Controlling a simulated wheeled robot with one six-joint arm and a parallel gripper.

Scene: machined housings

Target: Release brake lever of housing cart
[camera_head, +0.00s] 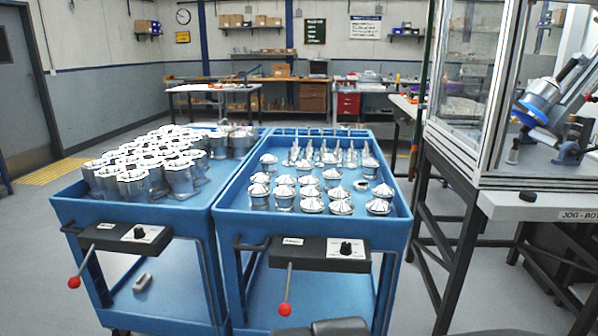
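Two blue carts stand side by side in the head view. The left cart (180,203) carries many silver hollow cylindrical housings (130,187). Its brake lever (87,262) hangs from a black control box (126,236) on the front edge, slanting down and left to a red ball knob (74,282). The right cart (228,190) carries silver cone-topped parts (284,190) and slim pointed parts. Its lever (288,283) hangs nearly straight down from its own box (318,253), ending in a red knob (285,309). My gripper is not in view.
A glass-walled machine enclosure (465,90) on a dark frame stands at the right, with a silver and blue device (540,100) inside. A small grey object (142,282) lies on the left cart's lower shelf. Open floor (30,240) lies left. Workbenches (215,88) stand at the back.

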